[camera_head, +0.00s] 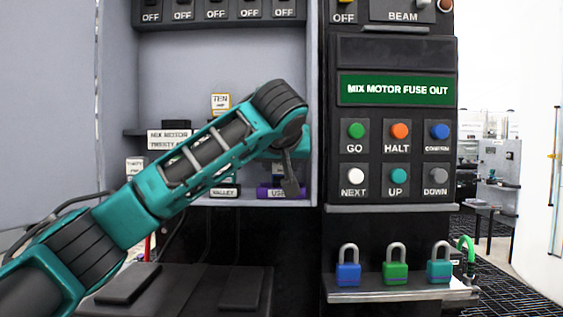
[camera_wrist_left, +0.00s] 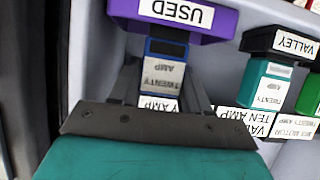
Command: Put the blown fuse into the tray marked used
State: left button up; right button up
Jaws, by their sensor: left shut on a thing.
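My left gripper (camera_wrist_left: 165,85) is shut on a blue fuse (camera_wrist_left: 165,48) with a "TWENTY AMP" label, seen between its fingers in the left wrist view. The purple tray marked USED (camera_wrist_left: 218,25) lies right by the fuse's far end in that view; I cannot tell whether they touch. In the head view the left gripper (camera_head: 290,185) points down in front of the purple tray (camera_head: 264,192), hiding part of its label. The held fuse cannot be made out there. My right gripper is not in view.
The cabinet's right wall (camera_head: 313,120) is close to the gripper. A green panel (camera_head: 396,90) reads "MIX MOTOR FUSE OUT".

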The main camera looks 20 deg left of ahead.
pick_arm(q)
jog(key=shift+f, duration=0.3)
jog(key=o, duration=1)
jog(key=shift+r, duration=0.1)
jog(key=shift+o, duration=0.2)
jog(key=shift+r, duration=0.35)
jog(key=b+v, duration=0.1)
jog(key=v, duration=1.1)
jog(key=shift+f, duration=0.1)
